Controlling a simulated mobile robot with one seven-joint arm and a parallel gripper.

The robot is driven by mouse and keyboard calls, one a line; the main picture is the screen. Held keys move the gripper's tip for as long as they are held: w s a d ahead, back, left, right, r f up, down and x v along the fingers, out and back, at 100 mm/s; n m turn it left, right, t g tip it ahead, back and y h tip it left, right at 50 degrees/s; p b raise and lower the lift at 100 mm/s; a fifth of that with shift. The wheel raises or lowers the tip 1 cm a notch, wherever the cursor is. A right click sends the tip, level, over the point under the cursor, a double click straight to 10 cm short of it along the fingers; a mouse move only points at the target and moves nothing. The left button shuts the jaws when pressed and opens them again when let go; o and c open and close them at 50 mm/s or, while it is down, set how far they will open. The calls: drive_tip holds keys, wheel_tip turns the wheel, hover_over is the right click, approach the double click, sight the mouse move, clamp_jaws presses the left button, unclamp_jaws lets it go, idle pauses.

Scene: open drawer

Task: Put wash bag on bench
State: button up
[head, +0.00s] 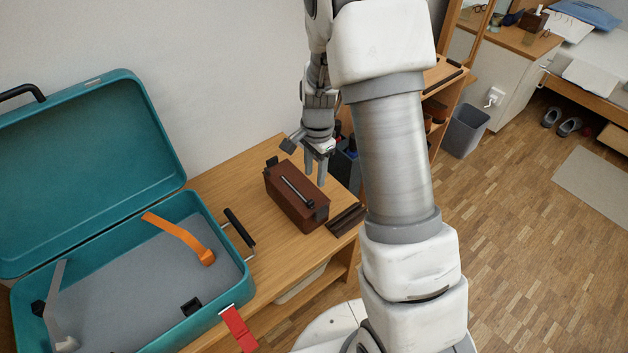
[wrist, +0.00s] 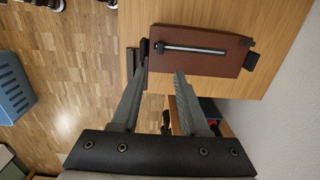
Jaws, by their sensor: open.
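The brown wash bag (head: 297,197), a box shape with a pale zip along its top and dark tabs at its ends, rests upright on the wooden bench (head: 235,185). In the wrist view the bag (wrist: 215,62) lies beyond my fingertips, towards the upper right. My gripper (head: 309,163) is open and empty, above and beside the bag's far side in the head view. In the wrist view the gripper (wrist: 162,71) has its two fingers apart, with the tips overlapping the bag's edge in the picture. I cannot tell whether they touch it.
An open teal suitcase (head: 230,292) stands left of the bag, with orange and grey straps inside. A dark brown item (head: 346,219) lies at the bench's right end. Dark containers (head: 346,165) stand behind. A grey bin (head: 465,131) is on the floor to the right.

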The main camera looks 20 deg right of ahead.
drive_tip(key=s+a+r+n+t, duration=0.1)
drive_tip(key=s+r+n, duration=0.25)
drive_tip(key=r, duration=0.65)
drive_tip(key=s+a+r+n+t, duration=0.1)
drive_tip(key=s+r+n+t, duration=0.2)
drive_tip(key=r, duration=0.6)
drive_tip(key=s+r+n, duration=0.3)
drive_tip(key=s+r, duration=0.1)
drive_tip(key=s, duration=0.3)
drive_tip(key=s+r+n+t, duration=0.1)
drive_tip(key=s+r+n, duration=0.2)
drive_tip(key=s, duration=0.5)
drive_tip(key=shift+r+n+t, duration=0.3)
drive_tip(key=shift+r+n, duration=0.05)
drive_tip(key=shift+n, duration=0.2)
drive_tip(key=shift+s+a+r+p, duration=0.1)
drive_tip(key=shift+p, duration=0.25)
wheel_tip(320, 180, up, 19)
drive_tip(key=p, duration=1.9)
drive_tip(key=shift+d, duration=0.2)
